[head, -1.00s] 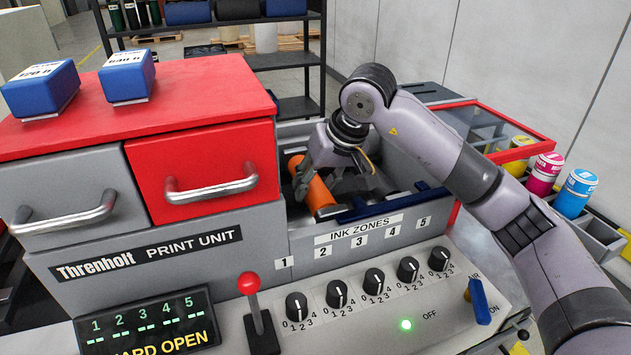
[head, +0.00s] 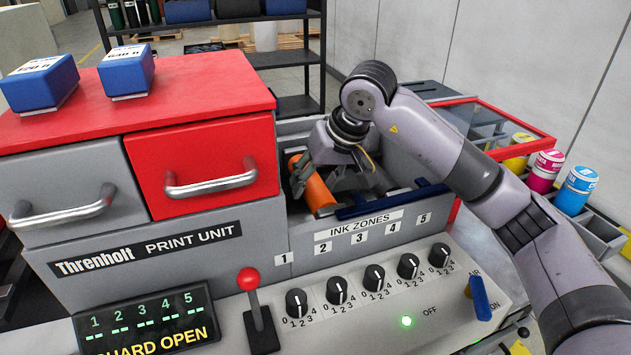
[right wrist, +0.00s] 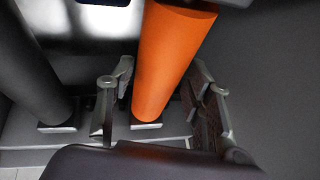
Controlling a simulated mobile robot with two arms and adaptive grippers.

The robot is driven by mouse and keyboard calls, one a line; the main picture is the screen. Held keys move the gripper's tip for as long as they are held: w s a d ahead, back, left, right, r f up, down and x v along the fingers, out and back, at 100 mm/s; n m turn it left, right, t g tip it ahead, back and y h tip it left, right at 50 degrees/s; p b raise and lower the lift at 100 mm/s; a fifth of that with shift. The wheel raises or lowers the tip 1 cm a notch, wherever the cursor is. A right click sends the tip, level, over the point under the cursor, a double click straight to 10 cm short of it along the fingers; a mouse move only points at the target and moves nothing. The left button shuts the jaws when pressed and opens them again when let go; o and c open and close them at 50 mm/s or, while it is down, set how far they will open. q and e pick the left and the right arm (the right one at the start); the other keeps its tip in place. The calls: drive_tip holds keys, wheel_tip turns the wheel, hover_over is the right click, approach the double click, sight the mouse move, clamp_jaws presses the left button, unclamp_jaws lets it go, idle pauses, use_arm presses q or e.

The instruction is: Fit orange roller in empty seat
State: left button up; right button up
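The orange roller (head: 316,190) lies slanted inside the open bay of the print unit (head: 258,240). In the right wrist view the orange roller (right wrist: 170,62) runs beside a dark roller (right wrist: 30,70), and its near end is at a light metal block (right wrist: 147,126). I cannot tell whether it is fully down in a seat. My right gripper (head: 325,180) is over the bay. In the right wrist view its fingers (right wrist: 160,105) are apart, one on each side of the orange roller, with gaps showing. My left gripper is not in view.
A dark blue bar (head: 393,202) lies along the bay's front edge. The front panel has knobs and a red-tipped lever (head: 249,282). A red-framed clear guard (head: 500,125) stands open at right, near ink bottles (head: 577,190). Blue boxes (head: 127,72) sit on the red top.

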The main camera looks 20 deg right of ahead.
drive_tip(key=shift+o, duration=1.3)
drive_tip(key=shift+f, duration=0.2)
drive_tip(key=v, duration=1.2)
drive_tip(key=shift+r, duration=0.2)
